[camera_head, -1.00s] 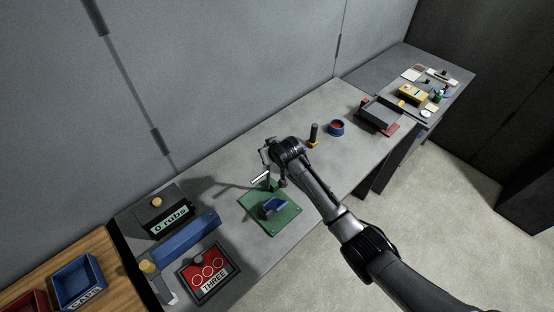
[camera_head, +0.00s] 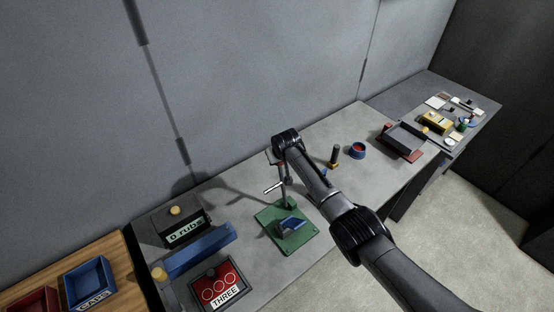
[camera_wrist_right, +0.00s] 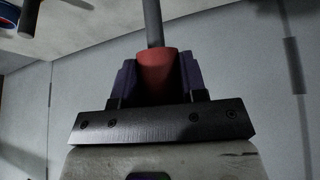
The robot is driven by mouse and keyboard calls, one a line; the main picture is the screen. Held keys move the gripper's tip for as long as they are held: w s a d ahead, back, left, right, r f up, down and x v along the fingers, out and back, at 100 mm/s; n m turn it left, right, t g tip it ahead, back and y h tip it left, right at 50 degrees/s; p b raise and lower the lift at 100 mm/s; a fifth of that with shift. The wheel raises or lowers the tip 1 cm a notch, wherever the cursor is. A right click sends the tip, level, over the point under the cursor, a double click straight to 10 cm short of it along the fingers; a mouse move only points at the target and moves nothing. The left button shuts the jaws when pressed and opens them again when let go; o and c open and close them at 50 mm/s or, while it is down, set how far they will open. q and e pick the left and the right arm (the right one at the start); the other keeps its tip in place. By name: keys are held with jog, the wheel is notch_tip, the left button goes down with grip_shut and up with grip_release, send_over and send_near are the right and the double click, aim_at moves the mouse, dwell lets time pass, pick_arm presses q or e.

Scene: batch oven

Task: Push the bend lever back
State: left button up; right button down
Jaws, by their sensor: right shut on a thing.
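The bend lever stands on a green base plate (camera_head: 287,238) on the grey bench; a blue block (camera_head: 291,225) sits on the plate. In the right wrist view my right gripper (camera_wrist_right: 158,78) is shut on the lever's red grip (camera_wrist_right: 158,68), with a finger on each side. The lever's grey rod (camera_wrist_right: 153,22) runs out from the grip. In the head view my right gripper (camera_head: 279,160) is small and partly hidden by my wrist, above the plate's back part. A silver side handle (camera_head: 272,187) shows below it. My left gripper is not in view.
A "0 rubs" box (camera_head: 188,234), a long blue bar (camera_head: 200,255) and a red "THREE" panel (camera_head: 221,287) stand left of the plate. The wall is behind.

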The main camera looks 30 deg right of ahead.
jog(key=shift+f, duration=0.2)
jog(key=c, duration=1.1)
grip_release()
jog(key=shift+o, duration=0.7)
jog(key=shift+w, duration=0.1)
jog(key=o, duration=0.3)
jog(key=shift+a+r, duration=0.1)
jog(key=shift+r, duration=0.2)
jog(key=shift+r, duration=0.2)
jog(key=v, duration=1.3)
jog(key=shift+s+b, duration=0.2)
jog(key=shift+b, duration=0.1)
